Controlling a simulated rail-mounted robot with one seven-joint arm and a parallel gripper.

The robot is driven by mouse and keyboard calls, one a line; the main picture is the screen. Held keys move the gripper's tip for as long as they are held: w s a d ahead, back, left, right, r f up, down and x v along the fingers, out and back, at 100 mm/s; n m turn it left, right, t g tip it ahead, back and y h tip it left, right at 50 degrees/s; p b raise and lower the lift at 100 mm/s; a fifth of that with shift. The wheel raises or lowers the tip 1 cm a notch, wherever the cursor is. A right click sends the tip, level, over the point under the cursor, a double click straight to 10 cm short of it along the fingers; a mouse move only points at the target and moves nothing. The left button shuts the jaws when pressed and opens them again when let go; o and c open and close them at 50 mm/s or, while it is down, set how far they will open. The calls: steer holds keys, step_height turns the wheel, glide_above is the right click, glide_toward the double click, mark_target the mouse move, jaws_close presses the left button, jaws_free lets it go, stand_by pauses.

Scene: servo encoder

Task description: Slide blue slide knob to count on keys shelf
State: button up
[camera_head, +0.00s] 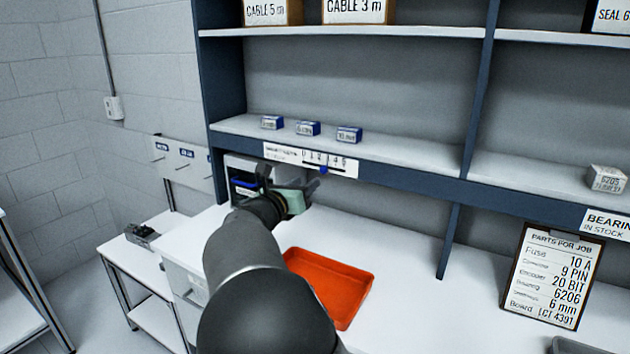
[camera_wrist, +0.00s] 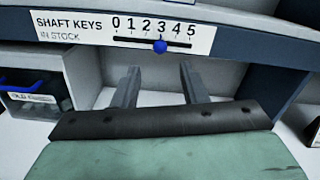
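The shaft keys stock label (camera_wrist: 125,33) is on the shelf's front edge, with a printed scale from 0 to 5 and a dark slot under the numbers. The blue slide knob (camera_wrist: 160,46) sits in the slot below the 3; it also shows in the head view (camera_head: 323,170). Three small blue-and-white boxes, left (camera_head: 271,122), middle (camera_head: 307,128) and right (camera_head: 348,134), stand on the shelf (camera_head: 400,150) above the label. My gripper (camera_wrist: 159,68) is open and empty, below and in front of the knob, its two fingers apart and not touching it.
An orange tray (camera_head: 362,283) lies on the white bench below. A parts-for-job board (camera_head: 552,275) leans at the right. A dark bin with a blue edge (camera_wrist: 35,88) is left of my fingers. A bearing box (camera_head: 607,179) stands on the right shelf.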

steer(key=v, duration=0.8)
steer(key=shift+s+b, duration=0.2)
steer(key=shift+b, duration=0.2)
steer(key=s+d+f+m+g, duration=0.3)
steer(key=d+f+m, duration=0.1)
steer(key=d, duration=0.3)
steer(key=s+d+f+m+g, duration=0.3)
steer(key=d+m+g, duration=0.15)
steer(key=d, duration=0.35)
steer(key=s+d+f+m+g, duration=0.25)
steer(key=d+f+m, duration=0.2)
steer(key=d, duration=0.25)
steer(key=s+d+f+m+g+y, duration=0.1)
steer(key=s+f+m+g+y, duration=0.1)
steer(key=s+m, duration=0.4)
steer(key=s+d+f+m+g+y, duration=0.1)
steer(key=s+f+m+g+y, duration=0.1)
steer(key=s+m, duration=0.5)
steer(key=s+d+f+m+g+y+p, duration=0.1)
steer(key=s+f+m+y, duration=0.2)
steer(key=s, duration=0.9)
steer(key=m+y, duration=0.1)
steer(key=m, duration=0.2)
steer(key=shift+s+d+m+g, duration=0.3)
steer(key=shift+d+g, duration=0.05)
steer(key=shift+g, duration=0.05)
